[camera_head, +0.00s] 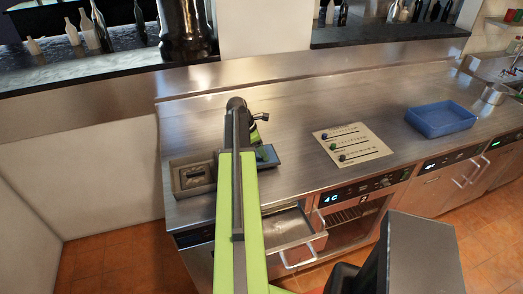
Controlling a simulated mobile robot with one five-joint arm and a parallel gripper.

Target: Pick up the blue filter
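A flat blue-grey piece (268,163) lies on the steel counter, partly hidden behind my green arm. It may be the blue filter, but I cannot tell for sure. My gripper (262,146) is small and partly hidden beyond the arm, pointing down right at this piece. I cannot tell whether it touches the piece or whether its fingers are open or shut. A larger blue open-topped tray (441,119) sits apart on the counter at the right.
A metal unit with a square recess (193,178) is left of my arm. A steel drawer (290,228) is pulled out below the counter edge. A beige panel with several knobs (352,146) lies mid-counter. Bare counter (340,98) lies behind it. Bottles stand on the back ledge.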

